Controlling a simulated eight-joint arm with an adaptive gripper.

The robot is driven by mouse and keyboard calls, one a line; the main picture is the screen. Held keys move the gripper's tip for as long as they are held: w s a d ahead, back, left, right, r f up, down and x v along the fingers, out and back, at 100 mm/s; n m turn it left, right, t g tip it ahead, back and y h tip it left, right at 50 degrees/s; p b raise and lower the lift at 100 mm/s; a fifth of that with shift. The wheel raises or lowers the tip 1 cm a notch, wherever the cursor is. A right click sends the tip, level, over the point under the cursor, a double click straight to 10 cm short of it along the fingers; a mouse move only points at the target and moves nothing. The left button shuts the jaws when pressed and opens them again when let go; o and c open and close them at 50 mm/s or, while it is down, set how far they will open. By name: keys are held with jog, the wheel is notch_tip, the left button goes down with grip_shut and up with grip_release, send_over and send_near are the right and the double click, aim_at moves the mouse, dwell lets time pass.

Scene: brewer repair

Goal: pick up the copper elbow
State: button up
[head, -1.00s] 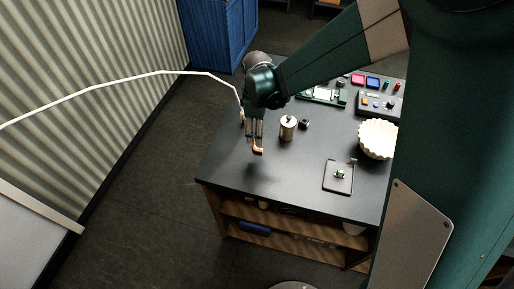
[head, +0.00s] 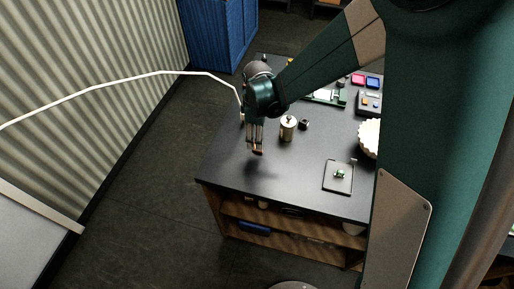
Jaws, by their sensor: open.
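The copper elbow (head: 258,152) shows as a small orange-brown piece near the left part of the dark bench top, right at my gripper's fingertips. My gripper (head: 256,146) points down over it, with its fingers partly covering it. The jaws are open. I cannot tell whether the fingertips touch the elbow or stand just around or above it. A soft shadow lies on the bench just below them in the picture.
A metal cylinder (head: 288,128) and a small dark part (head: 304,125) stand right of my gripper. A square plate (head: 338,177) with a green piece lies farther right. A cream fluted bowl (head: 369,138) is partly hidden by my arm. The bench front is clear.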

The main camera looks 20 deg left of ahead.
jog(key=shift+s+d+f, duration=0.1)
jog(key=shift+s+f, duration=0.05)
jog(key=shift+f, duration=2.15)
jog(key=c, duration=0.8)
